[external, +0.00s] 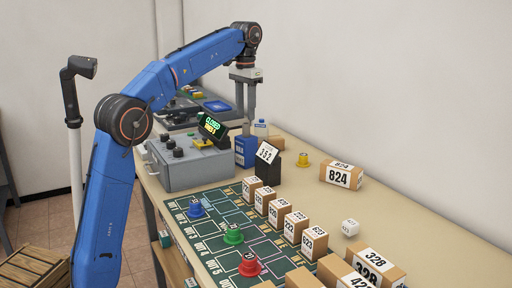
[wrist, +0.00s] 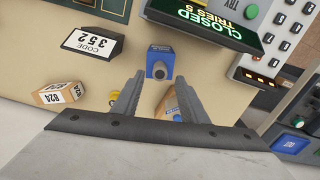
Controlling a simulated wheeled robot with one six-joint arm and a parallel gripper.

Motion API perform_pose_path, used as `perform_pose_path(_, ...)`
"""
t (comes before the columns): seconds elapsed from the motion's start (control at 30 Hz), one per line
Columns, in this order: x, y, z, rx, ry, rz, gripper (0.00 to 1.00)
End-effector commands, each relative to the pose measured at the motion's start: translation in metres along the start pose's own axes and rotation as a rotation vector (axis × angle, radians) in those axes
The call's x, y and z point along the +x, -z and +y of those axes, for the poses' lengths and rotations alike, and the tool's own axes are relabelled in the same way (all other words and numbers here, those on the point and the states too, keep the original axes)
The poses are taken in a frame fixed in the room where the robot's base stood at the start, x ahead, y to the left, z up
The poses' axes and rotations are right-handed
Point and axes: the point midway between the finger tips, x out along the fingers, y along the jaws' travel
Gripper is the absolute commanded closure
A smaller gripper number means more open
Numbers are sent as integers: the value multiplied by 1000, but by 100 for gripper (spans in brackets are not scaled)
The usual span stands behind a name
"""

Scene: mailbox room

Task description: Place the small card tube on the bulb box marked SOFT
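A small blue box (external: 246,152) stands on the table beside the grey control box; it also shows in the wrist view (wrist: 160,52). Its lettering is too small to read, so I cannot tell if it says SOFT. A short dark grey round piece (wrist: 160,71), which looks like the card tube, appears upright on the blue box. My gripper (external: 246,116) points down over the blue box. In the wrist view its fingers (wrist: 158,82) are spread apart, with the round piece seen between and beyond the tips, and no contact visible.
The control box (external: 190,165) with a CLOSED display (external: 211,127) stands left of the blue box. A code stand (external: 267,160), a yellow piece (external: 303,160) and box 824 (external: 340,174) are to the right.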

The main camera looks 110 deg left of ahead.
Motion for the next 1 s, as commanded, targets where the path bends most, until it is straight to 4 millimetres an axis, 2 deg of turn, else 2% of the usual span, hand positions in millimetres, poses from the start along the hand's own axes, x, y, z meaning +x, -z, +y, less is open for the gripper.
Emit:
perform_pose_path(0.2,-34,1,0,0,0,1,61)
perform_pose_path(0.4,-53,0,0,0,1,3,61)
perform_pose_path(0.6,-59,0,0,0,1,4,61)
perform_pose_path(1.0,-59,0,0,0,1,4,61)
